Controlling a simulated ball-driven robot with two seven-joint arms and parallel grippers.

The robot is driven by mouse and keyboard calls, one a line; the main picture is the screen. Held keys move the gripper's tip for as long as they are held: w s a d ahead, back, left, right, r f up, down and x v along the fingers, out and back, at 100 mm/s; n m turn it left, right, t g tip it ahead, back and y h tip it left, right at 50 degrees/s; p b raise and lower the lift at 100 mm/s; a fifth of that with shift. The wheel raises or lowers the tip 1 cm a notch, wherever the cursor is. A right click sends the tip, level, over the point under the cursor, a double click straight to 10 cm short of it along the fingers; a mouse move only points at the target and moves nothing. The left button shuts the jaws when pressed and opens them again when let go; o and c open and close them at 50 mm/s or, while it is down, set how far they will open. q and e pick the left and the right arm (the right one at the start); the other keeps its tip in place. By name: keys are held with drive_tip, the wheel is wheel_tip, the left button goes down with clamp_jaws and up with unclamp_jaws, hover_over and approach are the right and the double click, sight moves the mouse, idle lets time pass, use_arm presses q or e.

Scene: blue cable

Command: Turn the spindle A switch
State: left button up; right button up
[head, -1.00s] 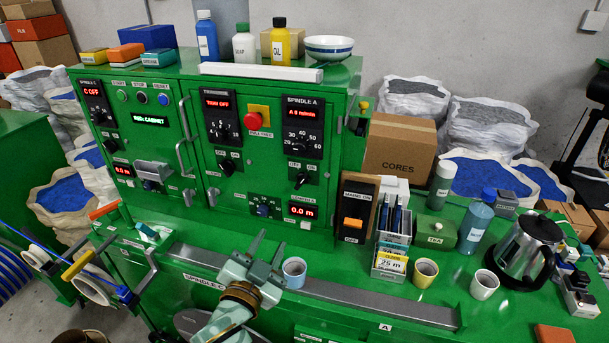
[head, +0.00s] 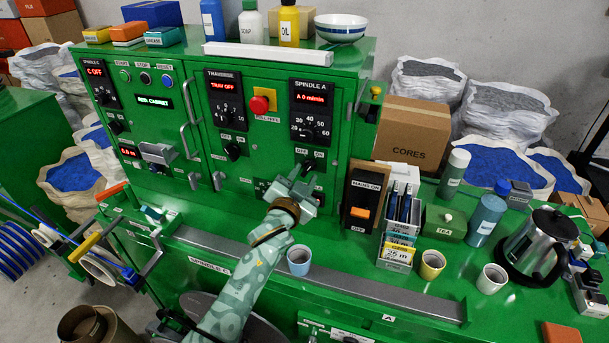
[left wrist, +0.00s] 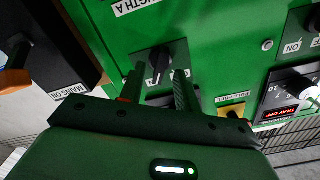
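The spindle A switch (head: 308,166) is a black rotary knob under the spindle A panel (head: 313,112), whose red display reads "A 0 m/min". My left gripper (head: 297,180) is in front of it and partly covers it in the head view. In the left wrist view the switch (left wrist: 158,64) shows between the tips of the two fingers of my left gripper (left wrist: 156,82). The fingers are apart, one on each side of the knob, with gaps visible. Whether either finger touches the knob I cannot tell. My right gripper is not in view.
The mains switch box (head: 363,200) with an orange rocker stands close right of my left gripper. A blue-grey cup (head: 299,262) stands near my left forearm. The card rack (head: 400,232), yellow cup (head: 432,265) and kettle (head: 538,245) are farther right. A red stop button (head: 259,104) sits up left.

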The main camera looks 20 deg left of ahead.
use_arm(q)
drive_tip(key=shift+w, duration=0.55)
clamp_jaws()
drive_tip(key=n+p, duration=0.4)
drive_tip(key=n, duration=0.2)
drive_tip(key=shift+r, duration=0.15)
drive_tip(key=n+p, duration=0.1)
drive_tip(key=n, duration=0.2)
drive_tip(key=shift+n+p, duration=0.3)
drive_tip(key=shift+p, duration=0.05)
drive_tip(key=shift+a+n+p, duration=0.1)
drive_tip(key=shift+n+p, duration=0.4)
drive_tip(key=shift+n, duration=0.6)
drive_tip(key=shift+s+f, duration=0.1)
drive_tip(key=shift+f, duration=0.1)
unclamp_jaws()
